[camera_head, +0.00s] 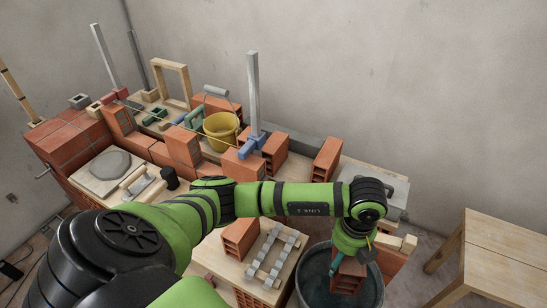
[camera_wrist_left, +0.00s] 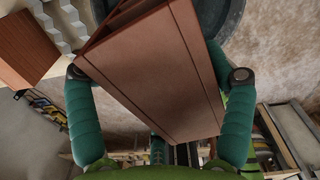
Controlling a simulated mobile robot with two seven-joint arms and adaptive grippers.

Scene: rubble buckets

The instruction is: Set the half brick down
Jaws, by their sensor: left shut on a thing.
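My left gripper (camera_head: 350,262) is at the lower right of the head view, pointing down, shut on an orange-brown half brick (camera_head: 346,279). In the left wrist view the half brick (camera_wrist_left: 160,70) fills the middle, tilted, with a teal finger on either side. In the head view the brick hangs over the mouth of a dark round bucket (camera_head: 307,278). I cannot tell how far down it is or whether it touches anything inside. The bucket's curved rim (camera_wrist_left: 238,18) also shows at the top of the wrist view. My right gripper is not in view.
Left of the bucket, a board bears a hollow brick (camera_head: 239,238) and a grey metal piece (camera_head: 267,262). Behind my arm stand brick stacks, a yellow bucket (camera_head: 221,130) and an upright grey post (camera_head: 253,95). A wooden table (camera_head: 490,255) is at right, its top clear.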

